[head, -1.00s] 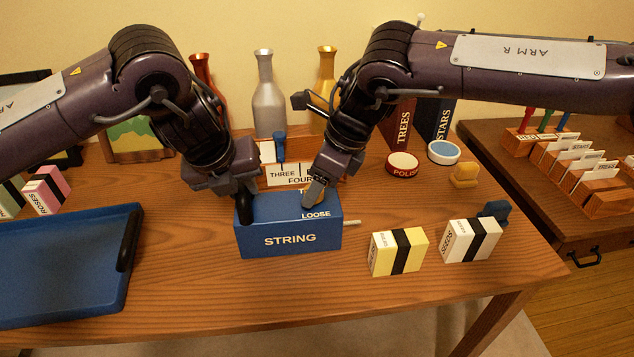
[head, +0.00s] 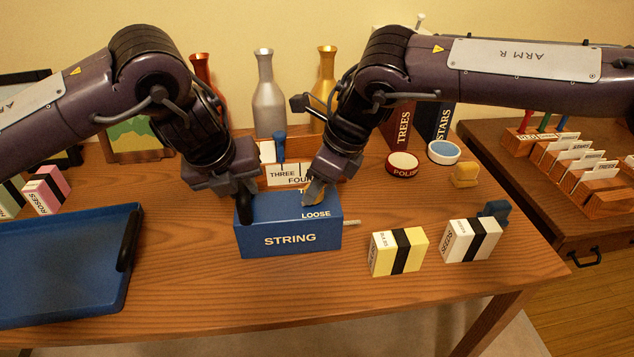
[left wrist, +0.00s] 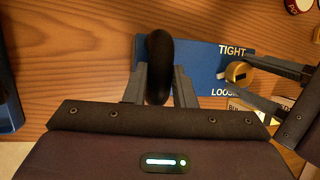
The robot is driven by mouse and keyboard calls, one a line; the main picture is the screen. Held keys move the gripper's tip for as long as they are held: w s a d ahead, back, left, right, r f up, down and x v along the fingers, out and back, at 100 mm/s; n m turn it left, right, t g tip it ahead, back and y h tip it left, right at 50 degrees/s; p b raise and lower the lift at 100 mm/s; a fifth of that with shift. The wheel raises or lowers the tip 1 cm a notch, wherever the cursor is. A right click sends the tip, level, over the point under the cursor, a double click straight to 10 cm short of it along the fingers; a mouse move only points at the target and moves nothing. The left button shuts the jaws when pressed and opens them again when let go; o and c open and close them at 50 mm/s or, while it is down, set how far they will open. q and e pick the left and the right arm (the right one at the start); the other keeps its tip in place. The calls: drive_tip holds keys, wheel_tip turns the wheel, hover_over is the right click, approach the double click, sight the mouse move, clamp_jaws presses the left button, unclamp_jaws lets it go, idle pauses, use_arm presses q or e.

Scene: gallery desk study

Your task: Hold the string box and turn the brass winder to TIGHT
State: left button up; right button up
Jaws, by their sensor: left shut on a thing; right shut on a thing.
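The blue string box (head: 290,238) stands on the wooden desk, with STRING on its front and LOOSE on its top. My left gripper (head: 245,200) is shut on the box's black handle (left wrist: 160,60), at the left end of the lid. The brass winder (left wrist: 238,73) sits on the lid between the words TIGHT and LOOSE in the left wrist view. My right gripper (head: 314,192) is shut on the winder from above and partly hides it. I cannot tell exactly where the winder points.
A blue tray (head: 60,268) lies at the left. Bottles (head: 268,105) and a THREE FOUR card rack (head: 284,174) are behind.

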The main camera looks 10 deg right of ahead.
drive_tip(key=shift+m, duration=0.3)
drive_tip(key=m+t+h, duration=0.1)
drive_tip(key=m, duration=0.2)
drive_tip(key=shift+s+a+m, duration=0.1)
drive_tip(key=shift+s+m, duration=0.05)
drive_tip(key=shift+m, duration=0.25)
drive_tip(key=m, duration=0.2)
drive_tip(key=m+t+h, duration=0.1)
drive_tip(key=m, duration=0.1)
drive_tip(key=shift+a+h, duration=0.1)
drive_tip(key=shift+h, duration=0.2)
drive_tip(key=m+h, duration=0.1)
drive_tip(key=m, duration=0.4)
drive_tip(key=shift+a+t+h, duration=0.1)
drive_tip(key=shift+t+h, duration=0.2)
drive_tip(key=shift+h, duration=0.1)
drive_tip(key=m, duration=0.2)
drive_tip(key=m+h, duration=0.1)
drive_tip(key=m, duration=0.1)
drive_tip(key=shift+a+m+g+h, duration=0.15)
drive_tip(key=shift+m+g+h, duration=0.15)
drive_tip(key=shift+m+g, duration=0.1)
drive_tip(key=o, duration=1)
